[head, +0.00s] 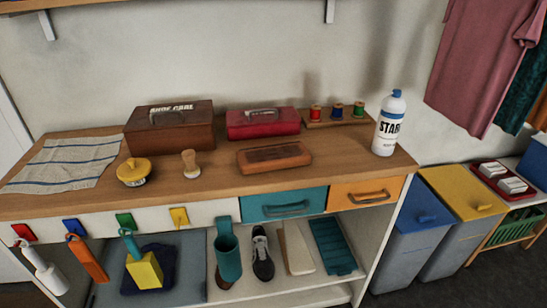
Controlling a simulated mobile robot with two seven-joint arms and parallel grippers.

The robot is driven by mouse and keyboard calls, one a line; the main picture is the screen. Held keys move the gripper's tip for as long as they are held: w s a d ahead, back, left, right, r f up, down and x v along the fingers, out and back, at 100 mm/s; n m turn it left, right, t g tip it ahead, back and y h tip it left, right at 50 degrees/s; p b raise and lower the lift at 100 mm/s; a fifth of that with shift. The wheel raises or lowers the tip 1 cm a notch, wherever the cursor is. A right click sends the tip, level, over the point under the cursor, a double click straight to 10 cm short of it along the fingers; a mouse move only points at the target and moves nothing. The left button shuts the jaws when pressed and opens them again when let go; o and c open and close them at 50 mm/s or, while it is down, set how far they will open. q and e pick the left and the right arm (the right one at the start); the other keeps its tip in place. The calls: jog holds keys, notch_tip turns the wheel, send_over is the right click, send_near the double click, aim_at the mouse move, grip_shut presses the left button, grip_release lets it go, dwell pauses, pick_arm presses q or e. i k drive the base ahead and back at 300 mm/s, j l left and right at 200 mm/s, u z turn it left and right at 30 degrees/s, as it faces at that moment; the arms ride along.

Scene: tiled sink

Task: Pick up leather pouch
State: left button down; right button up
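No object is plainly a leather pouch. To the left stands a dark brown box (170,130) marked "SHOE CARE", with a handle. I cannot tell whether one of these is the pouch. Neither of my grippers shows in the head view.
Tools hang below the front edge. Blue (408,235) and yellow-lidded bins (466,200) stand right.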

aim_at(274, 157)
jog(key=i+l, duration=0.15)
jog(key=l, duration=0.2)
jog(key=i+l, duration=0.1)
jog(key=l, duration=0.25)
jog(key=i+l+u, duration=0.25)
jog(key=l+u, duration=0.25)
jog(key=l, duration=0.2)
